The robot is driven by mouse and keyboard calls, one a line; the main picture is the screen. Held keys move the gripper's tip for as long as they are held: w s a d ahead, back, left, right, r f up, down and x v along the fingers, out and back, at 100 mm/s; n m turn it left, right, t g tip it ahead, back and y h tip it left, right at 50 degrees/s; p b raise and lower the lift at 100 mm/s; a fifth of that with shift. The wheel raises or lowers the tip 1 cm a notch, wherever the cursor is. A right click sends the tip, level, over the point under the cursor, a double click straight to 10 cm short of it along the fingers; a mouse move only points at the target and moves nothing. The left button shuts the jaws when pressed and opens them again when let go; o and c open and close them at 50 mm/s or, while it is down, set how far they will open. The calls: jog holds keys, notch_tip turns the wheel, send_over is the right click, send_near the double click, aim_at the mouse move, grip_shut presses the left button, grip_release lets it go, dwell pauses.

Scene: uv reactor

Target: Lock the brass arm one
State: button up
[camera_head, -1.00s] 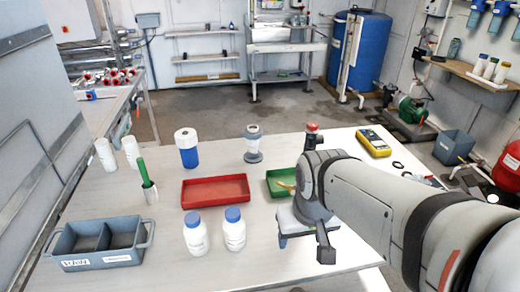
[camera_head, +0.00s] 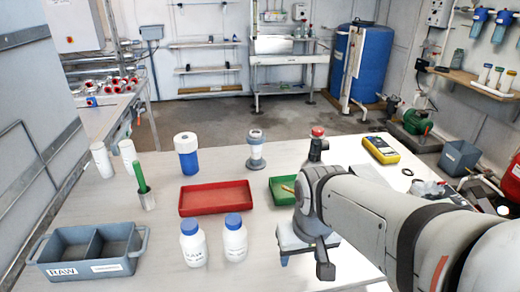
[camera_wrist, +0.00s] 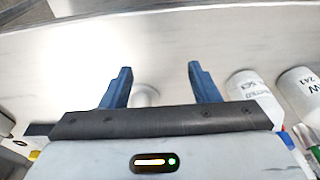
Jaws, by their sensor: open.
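I cannot make out a brass arm in either view. A side bench (camera_head: 108,110) at the left carries pipework and several red valve handles (camera_head: 105,88), too small to tell apart. My gripper shows low in the head view (camera_head: 305,262), over the front part of the white table. In the wrist view my gripper (camera_wrist: 161,82) has two blue fingers spread apart with nothing gripped between them. A pale round thing (camera_wrist: 145,95) lies beyond the fingers, blurred and partly hidden.
The white table (camera_head: 160,225) holds a grey two-part bin (camera_head: 45,245), a red tray (camera_head: 185,208), a green tray (camera_head: 282,197), two blue-capped bottles (camera_head: 235,240), a blue-and-white jar (camera_head: 188,160) and a yellow meter (camera_head: 380,150). A blue tank (camera_head: 365,65) stands behind. Floor (camera_head: 215,120) between is clear.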

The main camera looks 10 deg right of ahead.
jog(key=shift+r, duration=0.3)
jog(key=shift+c, duration=0.7)
notch_tip(320, 180, up, 10)
jog(key=p, duration=1)
jog(key=c, duration=0.8)
jog(key=r+m+p, duration=0.1)
jog(key=r+p, duration=0.3)
jog(key=w+r+m+p, duration=0.1)
jog(key=r+p, duration=0.1)
jog(key=shift+d+r+m+g+y, duration=0.3)
jog(key=shift+d+r, duration=0.05)
grip_shut()
jog(key=w+d+r+m+g+y+p, duration=0.1)
jog(key=w+d+r+m+y, duration=0.5)
jog(key=m, duration=0.9)
jog(key=shift+w+d+r+p, duration=0.35)
jog(key=shift+w+d+r, duration=0.25)
jog(key=shift+w, duration=0.6)
jog(key=shift+f, duration=0.1)
